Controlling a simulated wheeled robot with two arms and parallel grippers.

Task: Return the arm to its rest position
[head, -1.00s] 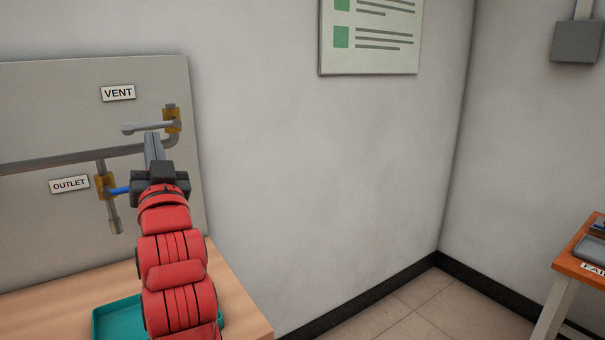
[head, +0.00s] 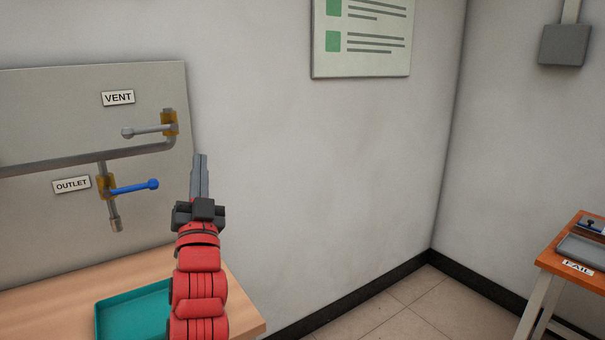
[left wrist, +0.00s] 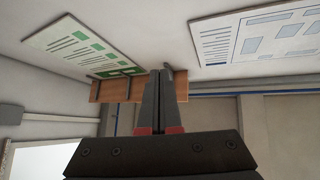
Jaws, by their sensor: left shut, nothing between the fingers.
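My left gripper (head: 200,160) is shut and empty, its fingers pointing up in the head view. It stands just right of the pipe panel's right edge, apart from the valves. In the left wrist view its closed fingers (left wrist: 166,75) show in the middle, with nothing between them. My red left arm (head: 199,290) reaches up from the bottom, in front of the bench. My right gripper is not in view.
The panel (head: 60,115) carries a grey VENT handle (head: 148,131) and a blue OUTLET handle (head: 135,187). A teal tray (head: 125,310) lies on the wooden bench (head: 40,293), partly behind my arm. An orange FAIL table (head: 560,257) stands at the right. Floor between is clear.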

